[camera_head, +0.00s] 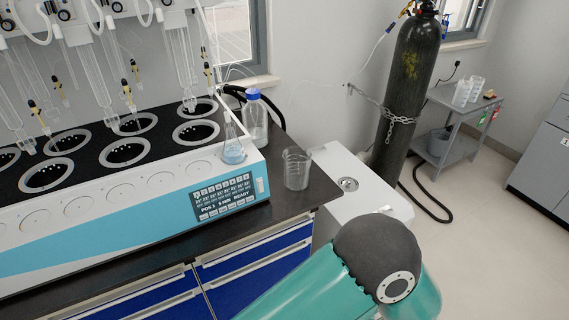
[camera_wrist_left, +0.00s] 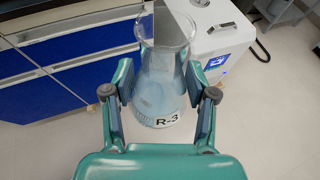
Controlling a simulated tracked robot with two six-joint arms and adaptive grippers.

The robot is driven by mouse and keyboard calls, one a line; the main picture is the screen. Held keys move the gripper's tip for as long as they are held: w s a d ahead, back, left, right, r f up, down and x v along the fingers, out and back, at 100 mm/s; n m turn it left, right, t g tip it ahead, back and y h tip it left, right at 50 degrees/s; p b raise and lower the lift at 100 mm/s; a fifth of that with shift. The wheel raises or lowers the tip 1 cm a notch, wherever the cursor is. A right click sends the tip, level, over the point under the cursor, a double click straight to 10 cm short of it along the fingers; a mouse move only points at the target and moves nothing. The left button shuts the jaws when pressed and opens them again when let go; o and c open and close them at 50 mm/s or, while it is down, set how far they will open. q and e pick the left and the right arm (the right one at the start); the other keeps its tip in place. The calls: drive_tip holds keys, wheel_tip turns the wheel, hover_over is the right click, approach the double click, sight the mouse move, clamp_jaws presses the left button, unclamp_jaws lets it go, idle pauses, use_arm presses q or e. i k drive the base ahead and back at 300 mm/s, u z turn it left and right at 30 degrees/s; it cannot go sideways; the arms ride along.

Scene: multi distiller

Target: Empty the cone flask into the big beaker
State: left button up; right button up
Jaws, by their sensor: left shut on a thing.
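A clear cone flask (camera_wrist_left: 160,75) labelled R-3 is in the left wrist view, with pale bluish liquid in its lower part. My left gripper (camera_wrist_left: 158,95) is shut on it, one finger on each side of its body. The flask looks roughly upright there, in front of the blue drawers. In the head view I see neither this held flask nor either gripper. The big glass beaker (camera_head: 297,171) stands on the dark bench, right of the distiller's front corner; it looks empty.
A white box (camera_head: 352,190) is on the floor right of the bench. A teal arm link of mine (camera_head: 385,275) fills the lower right centre.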

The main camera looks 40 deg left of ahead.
sight(297, 158)
drive_tip(key=u, duration=0.05)
drive_tip(key=k, duration=0.85)
drive_tip(key=u, duration=0.5)
drive_tip(key=i, duration=0.6)
drive_tip(key=u, duration=0.1)
